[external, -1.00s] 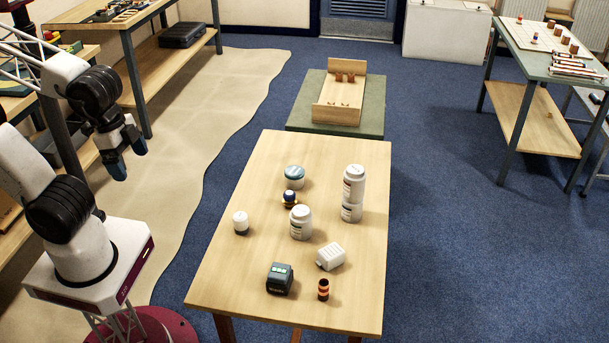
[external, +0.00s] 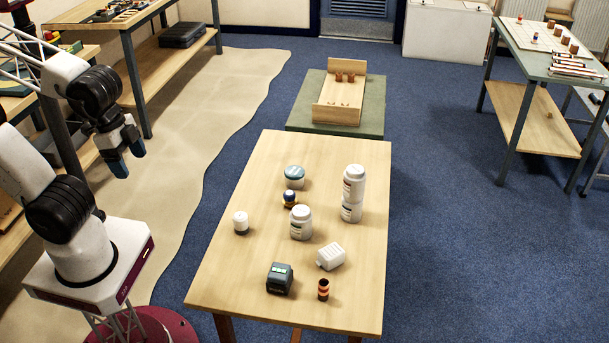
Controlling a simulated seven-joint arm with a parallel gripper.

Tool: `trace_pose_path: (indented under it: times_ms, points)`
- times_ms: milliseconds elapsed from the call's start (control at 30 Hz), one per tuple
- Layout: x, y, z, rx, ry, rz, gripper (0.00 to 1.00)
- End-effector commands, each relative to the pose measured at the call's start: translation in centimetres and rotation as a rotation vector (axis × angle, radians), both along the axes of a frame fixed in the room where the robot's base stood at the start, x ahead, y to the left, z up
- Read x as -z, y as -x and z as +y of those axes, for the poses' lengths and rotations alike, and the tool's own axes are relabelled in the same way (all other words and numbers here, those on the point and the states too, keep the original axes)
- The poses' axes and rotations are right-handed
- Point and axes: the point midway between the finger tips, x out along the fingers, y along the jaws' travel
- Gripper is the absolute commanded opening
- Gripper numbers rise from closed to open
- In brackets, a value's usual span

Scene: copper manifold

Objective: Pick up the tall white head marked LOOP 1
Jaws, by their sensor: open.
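No LOOP 1 marking is readable at this size, so I cannot tell for sure which white thing is the head. A small white ribbed-looking cylinder with a dark base (external: 240,222) stands upright at the left of the wooden table (external: 225,275). My gripper (external: 128,163) has blue fingers, is open and empty, and hangs in the air left of the table, well away from all of these.
A wooden rack (external: 340,100) stands behind. The table's left front is clear.

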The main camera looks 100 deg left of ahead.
Motion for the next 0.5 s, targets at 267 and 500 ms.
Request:
trace_pose_path:
  times_ms: [267,500]
  points:
    - [1.1,-1.3,0.0,-0.011,0.013,-0.029,0.77]
    - [4.7,-5.3,0.2,-0.052,0.048,-0.135,0.77]
